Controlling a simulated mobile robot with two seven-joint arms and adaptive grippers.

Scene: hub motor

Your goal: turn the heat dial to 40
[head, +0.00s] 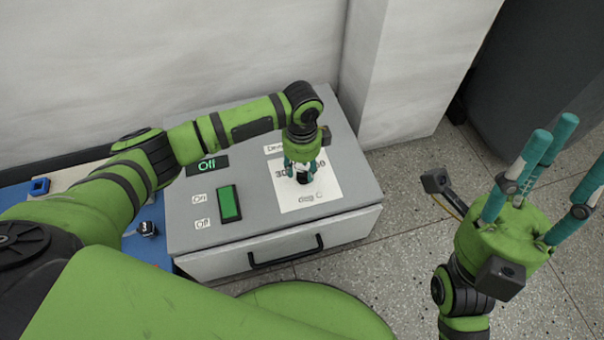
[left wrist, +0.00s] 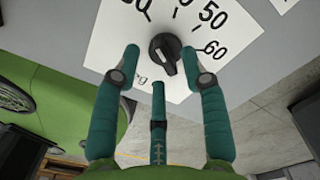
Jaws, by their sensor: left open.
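The heat dial is a black knob (left wrist: 165,50) on a white label card (head: 311,194) on top of a grey box. In the left wrist view 50 and 60 are readable to its right; other numbers are cut off or hidden. A pale mark shows on the knob, but I cannot tell which number it points to. My left gripper (head: 302,165) is above the dial, pointing down. Its three teal fingers are spread open around the knob in the left wrist view; I cannot tell whether they touch it. My right gripper (head: 548,178) is open and empty, fingers up, at the right.
The grey box (head: 355,176) has a green switch (head: 229,204), an "Off" display (head: 207,166) and a drawer with a black handle (head: 286,252). A blue surface with small parts lies to its left. A wall stands behind. Speckled floor is free to the right.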

